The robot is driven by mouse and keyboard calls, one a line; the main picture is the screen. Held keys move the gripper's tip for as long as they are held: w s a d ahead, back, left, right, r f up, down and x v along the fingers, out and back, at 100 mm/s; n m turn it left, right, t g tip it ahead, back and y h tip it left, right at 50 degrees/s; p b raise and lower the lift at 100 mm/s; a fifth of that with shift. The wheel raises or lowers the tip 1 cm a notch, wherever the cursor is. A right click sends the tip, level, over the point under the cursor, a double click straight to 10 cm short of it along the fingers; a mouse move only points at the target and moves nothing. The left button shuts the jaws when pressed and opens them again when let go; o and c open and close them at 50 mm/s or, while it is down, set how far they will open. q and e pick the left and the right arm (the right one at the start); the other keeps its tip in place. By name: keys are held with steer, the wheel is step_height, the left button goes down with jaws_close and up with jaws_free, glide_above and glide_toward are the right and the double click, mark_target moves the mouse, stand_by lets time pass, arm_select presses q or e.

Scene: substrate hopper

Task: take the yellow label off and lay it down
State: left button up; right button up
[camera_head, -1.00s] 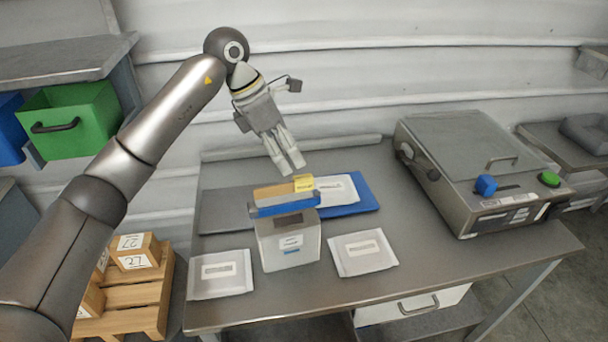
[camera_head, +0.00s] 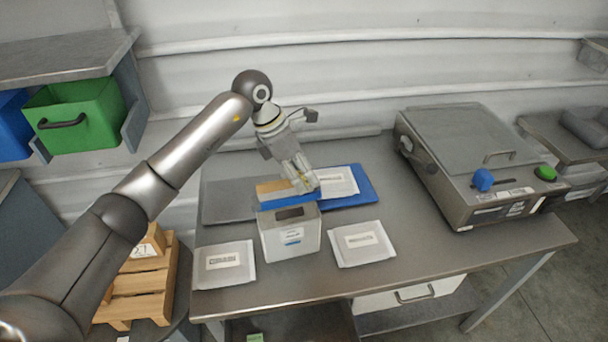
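The yellow label (camera_head: 302,177) sits at the right end of a tan block (camera_head: 272,189), behind the grey hopper box (camera_head: 275,240). Only a small bit of the label shows, as my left gripper (camera_head: 303,183) covers most of it. The fingers reach down from above, at the label. They are close together with a little yellow between them; I cannot tell whether they grip it or only stand around it. My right gripper is out of view.
White packets lie on the table left (camera_head: 224,265) and right (camera_head: 362,243) of the box, and another (camera_head: 337,182) on a blue tray (camera_head: 362,188). A lidded machine (camera_head: 455,150) stands at the right. The table's front right is clear.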

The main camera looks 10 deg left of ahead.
mark_target(302, 173)
arm_select(q)
steer(key=c, duration=0.6)
steer(key=shift+r, duration=0.15)
steer(key=shift+r+b, duration=0.45)
steer(key=shift+b, duration=0.1)
step_height(302, 173, up, 2)
steer(key=shift+d+r+b, duration=0.1)
steer(key=shift+b, duration=0.6)
steer(key=s+d+r+b, duration=0.5)
steer(key=s+d+r, duration=0.2)
steer(key=s+r, duration=0.4)
steer(key=shift+s+d+r+p, duration=0.1)
steer(key=shift+s+r+p, duration=0.15)
steer(key=shift+r+p, duration=1.1)
steer(key=shift+s+d+r+p, duration=0.1)
steer(key=shift+s+r+p, duration=0.1)
steer(key=shift+r+p, duration=1.1)
